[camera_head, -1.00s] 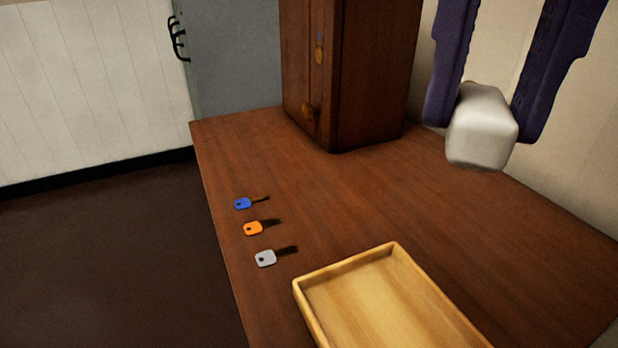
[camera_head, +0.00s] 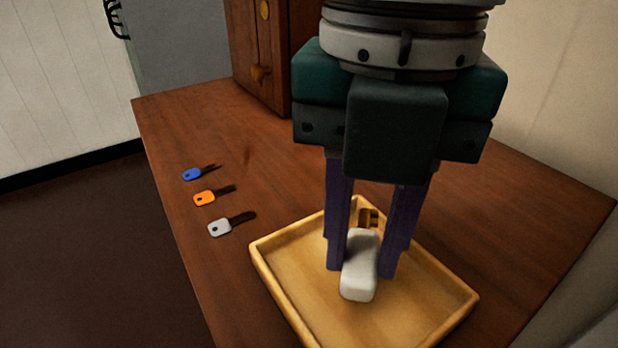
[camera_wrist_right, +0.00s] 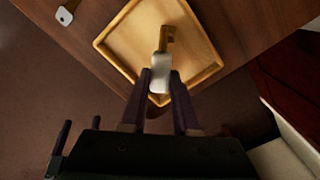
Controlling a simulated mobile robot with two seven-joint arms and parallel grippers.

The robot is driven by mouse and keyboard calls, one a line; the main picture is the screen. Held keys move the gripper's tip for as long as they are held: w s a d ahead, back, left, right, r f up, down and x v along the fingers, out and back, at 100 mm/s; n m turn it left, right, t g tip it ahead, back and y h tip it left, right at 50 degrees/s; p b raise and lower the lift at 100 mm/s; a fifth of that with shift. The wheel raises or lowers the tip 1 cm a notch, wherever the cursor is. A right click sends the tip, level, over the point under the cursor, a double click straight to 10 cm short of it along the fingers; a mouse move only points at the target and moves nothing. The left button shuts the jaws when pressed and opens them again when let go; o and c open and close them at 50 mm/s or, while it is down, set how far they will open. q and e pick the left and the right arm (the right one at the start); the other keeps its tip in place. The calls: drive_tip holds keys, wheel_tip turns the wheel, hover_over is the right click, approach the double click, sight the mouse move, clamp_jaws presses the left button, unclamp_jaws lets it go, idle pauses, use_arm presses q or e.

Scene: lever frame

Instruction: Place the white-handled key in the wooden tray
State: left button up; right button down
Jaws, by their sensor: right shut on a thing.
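The white-handled key (camera_head: 360,268) has a thick white handle and a brass-coloured bit, and it shows in the right wrist view (camera_wrist_right: 160,72) too. My right gripper (camera_head: 362,272) is shut on the white handle, one purple finger on each side. The key is over the inside of the wooden tray (camera_head: 292,305); I cannot tell for sure whether it touches the tray floor. The tray is pale, shallow and rimmed, and it shows in the right wrist view (camera_wrist_right: 122,45). My left gripper is not in view.
Three small keys lie left of the tray on the brown table (camera_head: 165,140): blue (camera_head: 192,174), orange (camera_head: 205,198) and grey (camera_head: 219,228). A wooden cabinet (camera_head: 262,45) stands at the back. The table's left edge drops to a dark floor.

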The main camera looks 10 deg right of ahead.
sight(362, 256)
drive_tip(key=shift+f, duration=1.6)
drive_tip(key=shift+f+b, duration=0.3)
drive_tip(key=shift+b, duration=0.2)
drive_tip(key=c, duration=0.7)
unclamp_jaws()
drive_tip(key=shift+r, duration=0.1)
drive_tip(key=shift+o, duration=0.2)
drive_tip(key=shift+r+p, duration=0.3)
drive_tip(key=shift+p, duration=0.05)
wheel_tip(362, 256, up, 12)
drive_tip(key=p, duration=0.2)
drive_tip(key=shift+f, duration=0.1)
